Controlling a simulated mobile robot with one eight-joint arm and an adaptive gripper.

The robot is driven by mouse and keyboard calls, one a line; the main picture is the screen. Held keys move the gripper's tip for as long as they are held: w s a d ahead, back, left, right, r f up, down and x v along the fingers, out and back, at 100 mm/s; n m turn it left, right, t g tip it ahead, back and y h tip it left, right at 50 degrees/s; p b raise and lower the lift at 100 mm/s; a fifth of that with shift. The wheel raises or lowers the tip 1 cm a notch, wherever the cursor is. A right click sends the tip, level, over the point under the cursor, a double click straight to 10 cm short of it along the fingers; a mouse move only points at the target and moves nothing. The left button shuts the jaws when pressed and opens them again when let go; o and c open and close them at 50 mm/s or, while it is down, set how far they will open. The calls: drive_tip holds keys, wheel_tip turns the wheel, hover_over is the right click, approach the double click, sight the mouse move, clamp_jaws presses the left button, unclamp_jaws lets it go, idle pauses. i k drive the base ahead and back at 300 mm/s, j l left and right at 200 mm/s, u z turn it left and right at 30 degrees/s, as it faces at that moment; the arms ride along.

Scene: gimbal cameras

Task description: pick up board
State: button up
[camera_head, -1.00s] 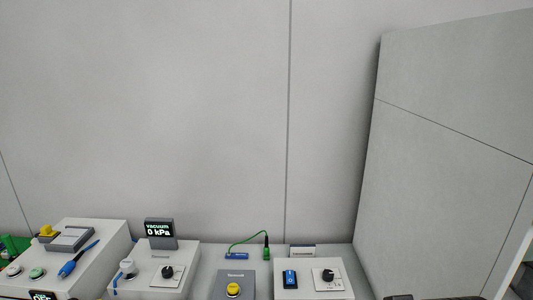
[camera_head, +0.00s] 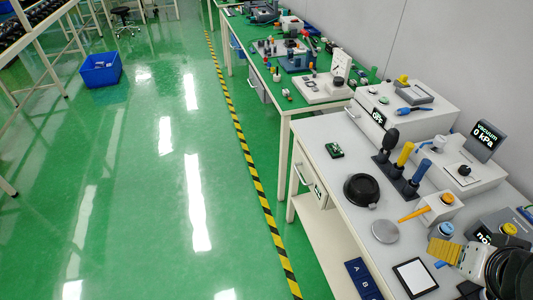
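A small green circuit board (camera_head: 334,150) lies flat near the left edge of the white table (camera_head: 318,130). Nothing covers it. My gripper seems to be the yellow-tipped part (camera_head: 447,251) at the lower right, with a grey and black arm behind it. It is above the near right part of the table, well away from the board. Its fingers are too unclear to tell whether they are open or shut.
A black round dish (camera_head: 361,190), a grey disc (camera_head: 385,231) and a rack of upright tools (camera_head: 402,172) stand near the board. Instrument boxes (camera_head: 440,105) line the wall side. A green-topped bench (camera_head: 262,60) lies beyond.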

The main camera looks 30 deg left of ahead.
sight(335, 151)
drive_tip(key=u, duration=0.7)
drive_tip(key=i+j+z, duration=0.65)
drive_tip(key=j+z, duration=0.15)
drive_tip(key=i+j+z, duration=0.25)
drive_tip(key=j, duration=0.15)
drive_tip(key=j+z, duration=0.55)
drive_tip(key=j, duration=0.2)
drive_tip(key=i, duration=0.05)
